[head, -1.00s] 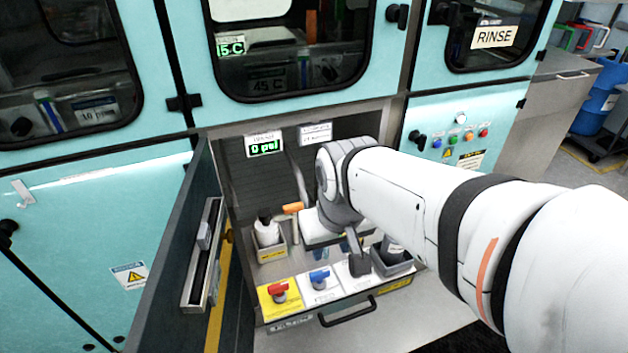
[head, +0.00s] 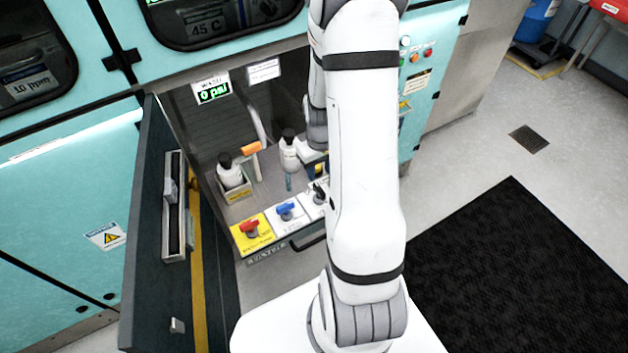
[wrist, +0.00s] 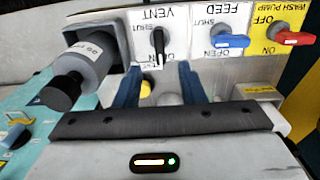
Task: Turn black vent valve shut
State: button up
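The black vent valve handle (wrist: 158,44) sits on a white plate marked VENT, SHUT and what looks like OPEN, shown upside down in the wrist view. The handle points down the picture, towards my gripper. My gripper (wrist: 161,84) is open, with its two blue fingers apart and the handle beyond and roughly between their tips. I see no contact. In the head view the black handle (head: 320,192) shows at the left edge of my arm, which hides most of the gripper.
The blue feed valve (head: 286,211) and red wash pump valve (head: 250,228) stand beside it. A grey bottle (wrist: 88,58) is near the left finger in the wrist view. The open cabinet door (head: 150,230) stands left. A white bottle (head: 225,165) stands in a bin.

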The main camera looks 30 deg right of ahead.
aim_at(319, 189)
jog(key=shift+f, duration=3.95)
